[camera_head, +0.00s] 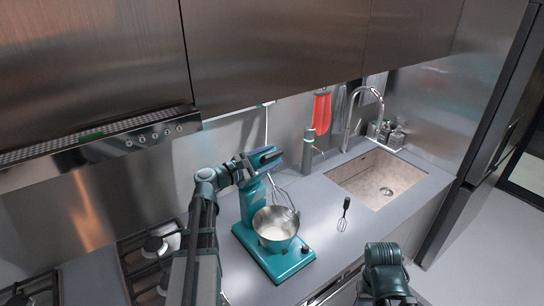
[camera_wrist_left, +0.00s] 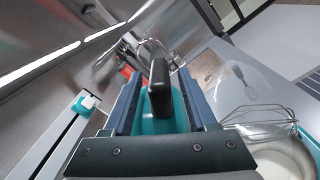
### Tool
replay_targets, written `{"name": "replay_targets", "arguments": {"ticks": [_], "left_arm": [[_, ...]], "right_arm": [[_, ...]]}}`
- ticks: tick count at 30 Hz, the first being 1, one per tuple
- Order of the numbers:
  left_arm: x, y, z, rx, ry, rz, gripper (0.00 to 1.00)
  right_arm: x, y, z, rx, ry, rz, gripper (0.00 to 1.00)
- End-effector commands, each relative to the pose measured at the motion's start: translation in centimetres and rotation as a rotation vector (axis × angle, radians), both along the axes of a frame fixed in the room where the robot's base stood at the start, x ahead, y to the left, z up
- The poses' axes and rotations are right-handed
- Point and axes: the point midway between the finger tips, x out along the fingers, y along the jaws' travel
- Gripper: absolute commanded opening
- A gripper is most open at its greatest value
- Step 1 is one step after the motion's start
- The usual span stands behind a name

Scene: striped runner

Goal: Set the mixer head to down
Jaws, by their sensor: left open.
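The teal stand mixer (camera_head: 252,205) stands on the counter. Its head looks tilted up and is largely hidden behind my left gripper (camera_head: 272,158) in the head view. The wire whisk (camera_head: 280,192) hangs at a slant over the metal bowl (camera_head: 276,239), which holds something pale. In the left wrist view the fingers of my left gripper are apart, with teal mixer surface and a dark upright block (camera_wrist_left: 160,88) between them. Contact cannot be told. The whisk (camera_wrist_left: 258,114) and bowl (camera_wrist_left: 285,158) show at the right there.
A sink (camera_head: 375,180) with a tall faucet (camera_head: 350,125) lies to the right. A stove (camera_head: 150,262) is at the left. Cabinets and a range hood (camera_head: 110,138) hang above.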

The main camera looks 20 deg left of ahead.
Motion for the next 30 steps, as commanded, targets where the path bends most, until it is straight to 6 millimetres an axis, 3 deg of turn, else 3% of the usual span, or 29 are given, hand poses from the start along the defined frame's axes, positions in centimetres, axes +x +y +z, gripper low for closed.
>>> {"name": "replay_targets", "arguments": {"ticks": [13,22,30], "left_arm": [[0.68,-0.39,0.00,0.000,0.000,0.000,0.56],[0.67,-0.39,0.00,0.000,0.000,0.000,0.02],[0.67,-0.38,0.00,0.000,0.000,0.000,0.00]], "right_arm": [[0.00,0.00,0.00,0.000,0.000,0.000,0.50],[0.00,0.00,0.00,0.000,0.000,0.000,0.50],[0.00,0.00,0.00,0.000,0.000,0.000,0.50]]}}
